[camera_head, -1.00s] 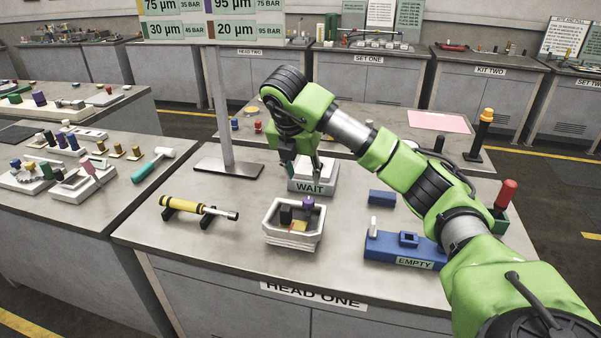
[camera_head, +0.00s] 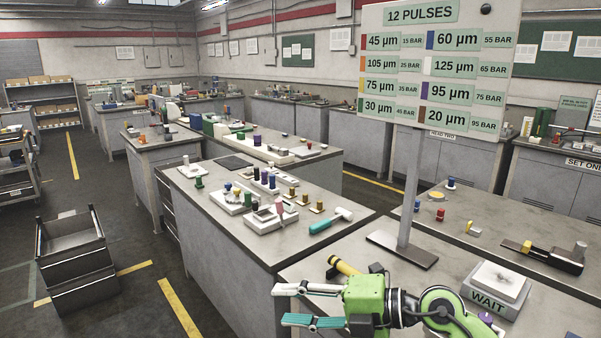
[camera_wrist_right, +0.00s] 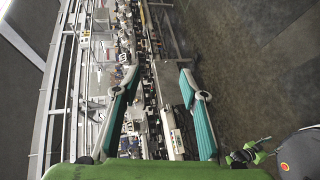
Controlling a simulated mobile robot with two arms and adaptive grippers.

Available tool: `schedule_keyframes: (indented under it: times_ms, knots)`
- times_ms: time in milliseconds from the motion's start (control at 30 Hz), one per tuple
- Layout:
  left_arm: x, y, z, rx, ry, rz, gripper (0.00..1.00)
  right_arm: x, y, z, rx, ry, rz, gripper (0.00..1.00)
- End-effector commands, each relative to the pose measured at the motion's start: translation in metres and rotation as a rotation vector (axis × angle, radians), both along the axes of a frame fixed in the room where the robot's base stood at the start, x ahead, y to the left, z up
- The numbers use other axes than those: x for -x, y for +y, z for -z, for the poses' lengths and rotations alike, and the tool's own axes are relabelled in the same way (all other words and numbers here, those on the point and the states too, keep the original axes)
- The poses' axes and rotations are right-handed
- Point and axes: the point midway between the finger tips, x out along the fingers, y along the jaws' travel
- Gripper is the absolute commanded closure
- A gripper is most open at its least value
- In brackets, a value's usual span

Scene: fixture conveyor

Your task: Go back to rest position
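My right gripper (camera_head: 281,306) is at the bottom of the head view, with its fingers pointing left. Its two teal-padded fingers are spread apart with nothing between them. The open, empty fingers also show in the right wrist view (camera_wrist_right: 157,76). The gripper appears in front of the near bench and left of the WAIT stand (camera_head: 497,284), clear of it. The stand has a pale square top with nothing on it. My left gripper is not seen in the head view. Small green and dark parts low on the right of the wrist view are too unclear to name.
The sign board (camera_head: 440,60) stands on a post behind my right gripper. A yellow cylinder (camera_head: 343,266) lies partly hidden behind the gripper. A drawer cart (camera_head: 72,247) stands on open floor at left.

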Motion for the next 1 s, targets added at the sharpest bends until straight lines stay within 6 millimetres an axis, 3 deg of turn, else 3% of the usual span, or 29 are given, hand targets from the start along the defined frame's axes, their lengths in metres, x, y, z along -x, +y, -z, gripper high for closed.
schedule_keyframes:
  times_ms: [67, 167, 267, 367, 467, 600, 667, 800, 900, 1000]
  knots:
    - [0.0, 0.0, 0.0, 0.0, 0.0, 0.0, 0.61, 0.012, 0.016, -0.035, -0.236, -0.007, 0.03, 0.61]
    - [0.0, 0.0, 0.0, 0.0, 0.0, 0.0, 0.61, 0.012, 0.008, -0.077, -0.516, 0.001, 0.134, 0.61]
    - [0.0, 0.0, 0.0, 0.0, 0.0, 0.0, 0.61, 0.001, -0.024, -0.102, -0.759, 0.043, 0.299, 0.61]
    - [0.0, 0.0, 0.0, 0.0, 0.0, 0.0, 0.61, -0.014, -0.072, -0.1, -0.954, 0.121, 0.518, 0.61]
    - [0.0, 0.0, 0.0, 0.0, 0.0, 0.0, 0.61, -0.025, -0.125, -0.069, -1.087, 0.237, 0.773, 0.61]
    - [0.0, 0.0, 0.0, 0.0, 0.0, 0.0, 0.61, -0.018, -0.19, 0.012, -1.154, 0.457, 1.149, 0.61]
    - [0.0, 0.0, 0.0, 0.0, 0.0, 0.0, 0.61, -0.005, -0.21, 0.052, -1.141, 0.56, 1.296, 0.61]
    - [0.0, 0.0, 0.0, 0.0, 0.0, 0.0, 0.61, 0.047, -0.237, 0.141, -1.038, 0.818, 1.589, 0.61]
    - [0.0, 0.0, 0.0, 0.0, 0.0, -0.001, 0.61, 0.095, -0.242, 0.193, -0.922, 0.999, 1.745, 0.61]
    - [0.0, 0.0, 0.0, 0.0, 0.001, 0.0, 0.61, 0.141, -0.24, 0.228, -0.803, 1.15, 1.846, 0.61]
